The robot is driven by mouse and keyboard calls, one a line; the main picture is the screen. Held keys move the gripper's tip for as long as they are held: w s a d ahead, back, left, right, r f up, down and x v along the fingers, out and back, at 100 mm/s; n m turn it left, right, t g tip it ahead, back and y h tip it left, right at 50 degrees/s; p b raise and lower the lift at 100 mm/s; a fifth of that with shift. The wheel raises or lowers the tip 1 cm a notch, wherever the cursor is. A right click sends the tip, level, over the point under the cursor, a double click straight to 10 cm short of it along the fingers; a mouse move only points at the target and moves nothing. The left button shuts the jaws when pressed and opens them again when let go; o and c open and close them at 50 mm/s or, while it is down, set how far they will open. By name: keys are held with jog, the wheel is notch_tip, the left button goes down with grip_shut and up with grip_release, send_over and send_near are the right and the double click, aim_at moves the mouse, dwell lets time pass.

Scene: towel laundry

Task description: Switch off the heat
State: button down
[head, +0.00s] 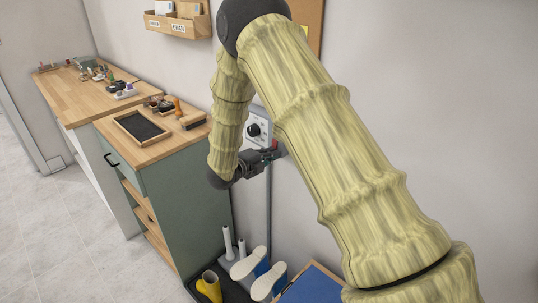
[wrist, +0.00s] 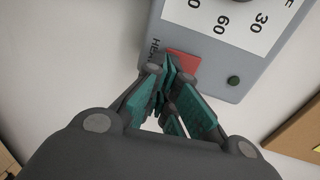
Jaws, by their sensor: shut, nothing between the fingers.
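A grey control box (head: 256,125) is fixed to the wall, with a black dial (head: 253,130) on a white face. In the wrist view the box (wrist: 213,73) shows the numbers 30 and 60, a partly hidden label starting "HE", a red switch (wrist: 185,62) and a small green button or lamp (wrist: 234,81). My gripper (head: 275,154) is at the lower part of the box. In the wrist view my gripper (wrist: 168,68) is shut and empty, its fingertips over the left part of the red switch. I cannot tell whether they touch it, nor which way the switch is set.
A green cabinet (head: 182,190) with a wooden top stands left of the box and holds a dark-inlaid tray (head: 141,128). A conduit (head: 268,205) runs down below the box. Boots, including a yellow one (head: 209,286), stand on the floor below. A wooden-edged board (wrist: 299,137) is at the wrist view's right.

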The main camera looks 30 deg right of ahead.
jog(key=s+a+f+b, duration=0.1)
jog(key=s+a+b, duration=0.1)
jog(key=a, duration=0.4)
jog(key=s+a+f+b, duration=0.1)
jog(key=s+a+b, duration=0.1)
jog(key=a, duration=0.4)
jog(key=shift+a+f+h+b, duration=0.2)
jog(key=shift+f+h+b, duration=0.1)
jog(key=shift+b, duration=0.5)
jog(key=shift+s, duration=0.1)
